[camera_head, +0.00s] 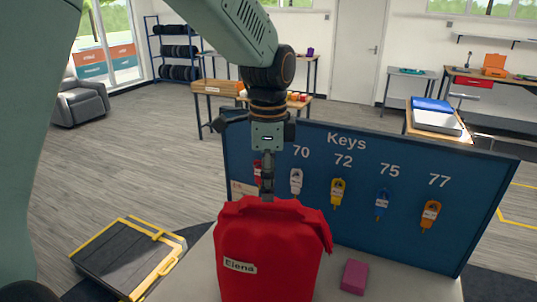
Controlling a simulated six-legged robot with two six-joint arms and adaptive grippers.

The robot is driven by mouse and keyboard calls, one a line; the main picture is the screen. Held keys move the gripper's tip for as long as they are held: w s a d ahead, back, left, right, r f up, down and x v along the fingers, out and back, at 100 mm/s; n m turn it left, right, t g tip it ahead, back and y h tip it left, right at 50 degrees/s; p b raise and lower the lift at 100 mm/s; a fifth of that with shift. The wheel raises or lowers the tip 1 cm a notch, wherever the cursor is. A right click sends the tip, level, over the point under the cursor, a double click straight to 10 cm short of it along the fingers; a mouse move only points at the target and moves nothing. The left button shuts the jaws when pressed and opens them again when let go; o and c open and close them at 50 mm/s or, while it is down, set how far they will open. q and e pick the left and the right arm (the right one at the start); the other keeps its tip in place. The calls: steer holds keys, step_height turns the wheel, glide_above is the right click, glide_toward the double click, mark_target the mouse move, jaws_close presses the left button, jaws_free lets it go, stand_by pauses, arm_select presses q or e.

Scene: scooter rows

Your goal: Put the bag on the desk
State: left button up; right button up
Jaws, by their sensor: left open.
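The red bag (270,262), with a pale label reading "Elena", stands upright on a grey surface (405,285) at the bottom centre, in front of the key board. Its lower edge is cut off by the frame. My left gripper (267,193) points straight down at the bag's top edge, with its fingertips at or just behind the rim. It is open, seen edge-on, and whether it touches the bag cannot be told. Which piece of furniture is the desk is not clear from this view. My right gripper is not in view.
A blue "Keys" board (345,160) with several hanging key tags rises behind the bag. A magenta block (355,277) lies right of the bag. A black and yellow case (128,255) lies at lower left. Workbenches and a grey armchair (80,100) stand farther back across open floor.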

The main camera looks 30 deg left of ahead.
arm_select(q)
step_height(320, 180, up, 9)
steer(key=shift+s+f, duration=0.2)
steer(key=shift+s, duration=0.2)
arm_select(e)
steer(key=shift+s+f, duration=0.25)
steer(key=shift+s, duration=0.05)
